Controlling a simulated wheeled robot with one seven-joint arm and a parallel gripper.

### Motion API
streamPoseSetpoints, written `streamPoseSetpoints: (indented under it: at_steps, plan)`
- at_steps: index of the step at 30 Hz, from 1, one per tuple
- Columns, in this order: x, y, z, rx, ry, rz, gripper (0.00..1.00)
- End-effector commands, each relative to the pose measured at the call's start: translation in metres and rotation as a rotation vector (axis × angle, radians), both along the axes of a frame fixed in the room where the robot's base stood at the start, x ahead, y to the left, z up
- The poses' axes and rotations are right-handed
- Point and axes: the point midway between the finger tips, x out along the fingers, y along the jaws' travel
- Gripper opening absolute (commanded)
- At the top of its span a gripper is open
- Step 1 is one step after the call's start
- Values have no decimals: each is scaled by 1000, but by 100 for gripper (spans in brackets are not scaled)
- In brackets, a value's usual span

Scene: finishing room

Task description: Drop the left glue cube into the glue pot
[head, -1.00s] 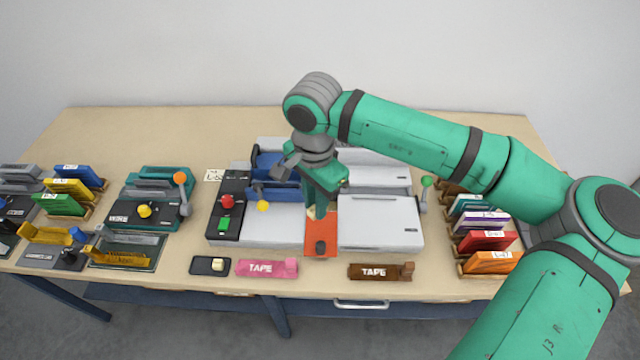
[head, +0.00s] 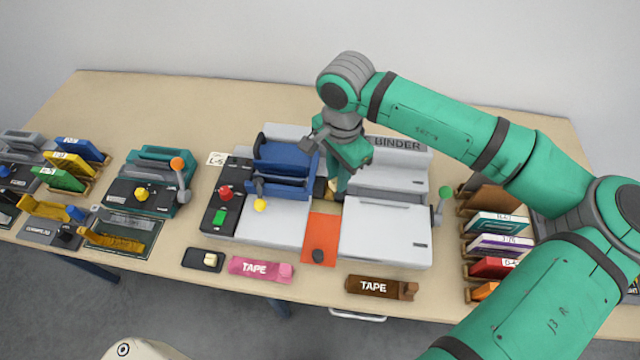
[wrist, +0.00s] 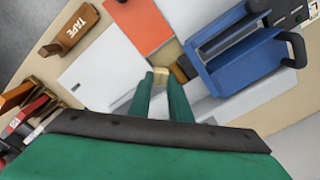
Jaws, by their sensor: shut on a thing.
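My gripper (wrist: 161,80) is shut on a small cream glue cube (wrist: 160,77), which shows between the green fingertips in the wrist view. In the head view my gripper (head: 337,193) is over the middle of the binder, just behind the orange strip (head: 320,238). An amber-tan patch (wrist: 180,75) shows beside the held cube, between the orange strip and the blue part; it may be the glue pot, but the fingers hide much of it. I cannot tell whether the cube touches it. Another cream cube (head: 210,259) sits on the right part of a small black tray (head: 193,256).
A blue carriage (head: 284,170) stands close left of my gripper. White binder plates (head: 385,230) flank the strip, with a green-knobbed lever (head: 443,195) at right. Pink (head: 260,268) and brown (head: 372,286) tape pieces lie in front. Coloured block racks (head: 495,225) stand at right.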

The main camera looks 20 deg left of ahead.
Motion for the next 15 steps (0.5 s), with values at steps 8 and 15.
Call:
streamPoseSetpoints:
  at_steps: [8,15]
  plan:
    - [0,-2,-22,0,1,-4,0]
    - [1,-3,-26,0,0,-5,0]
